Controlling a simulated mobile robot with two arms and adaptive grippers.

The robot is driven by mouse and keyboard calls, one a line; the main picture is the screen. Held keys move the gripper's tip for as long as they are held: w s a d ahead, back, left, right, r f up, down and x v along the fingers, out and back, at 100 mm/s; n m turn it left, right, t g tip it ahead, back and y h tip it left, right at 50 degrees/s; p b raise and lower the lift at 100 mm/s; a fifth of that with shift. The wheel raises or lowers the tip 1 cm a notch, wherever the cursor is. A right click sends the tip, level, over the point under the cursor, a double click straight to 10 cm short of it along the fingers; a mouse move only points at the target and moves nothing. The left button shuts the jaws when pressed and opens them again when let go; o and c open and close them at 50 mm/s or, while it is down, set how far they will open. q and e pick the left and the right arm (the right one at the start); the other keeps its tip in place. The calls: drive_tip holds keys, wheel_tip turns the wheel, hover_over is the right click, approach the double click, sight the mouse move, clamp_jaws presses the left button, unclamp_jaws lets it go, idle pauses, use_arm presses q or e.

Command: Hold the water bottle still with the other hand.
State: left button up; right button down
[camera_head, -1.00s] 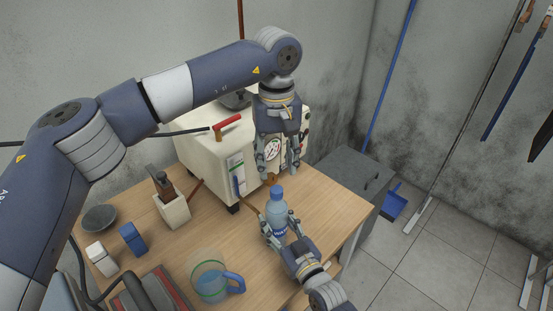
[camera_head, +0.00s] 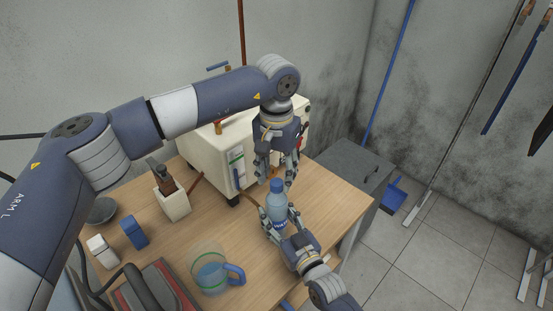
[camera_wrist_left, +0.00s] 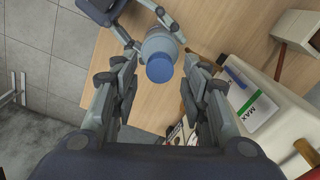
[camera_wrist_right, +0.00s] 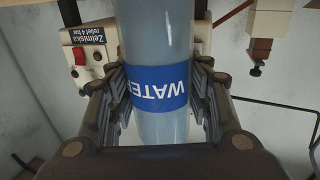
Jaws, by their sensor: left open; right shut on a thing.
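The water bottle (camera_head: 277,211) is upright, clear and bluish, with a blue cap (camera_head: 277,186) and a blue label reading WATER (camera_wrist_right: 155,88). My right gripper (camera_head: 281,223) is shut on its body at the label height, one finger on each side in the right wrist view. Whether the base rests on the table is hidden. My left gripper (camera_head: 275,178) points down from above, open and empty, its fingertips just above and to either side of the cap. In the left wrist view the cap (camera_wrist_left: 159,68) lies between the open fingers, with no contact visible.
The wooden table (camera_head: 240,225) carries a cream machine (camera_head: 218,150) behind the bottle. A measuring jug (camera_head: 210,272) stands at front left, a tool holder (camera_head: 172,205) at left. A grey cabinet (camera_head: 352,165) is beside the table's right edge.

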use_arm(q)
drive_tip(key=shift+f, duration=0.95)
drive_tip(key=shift+c, duration=0.2)
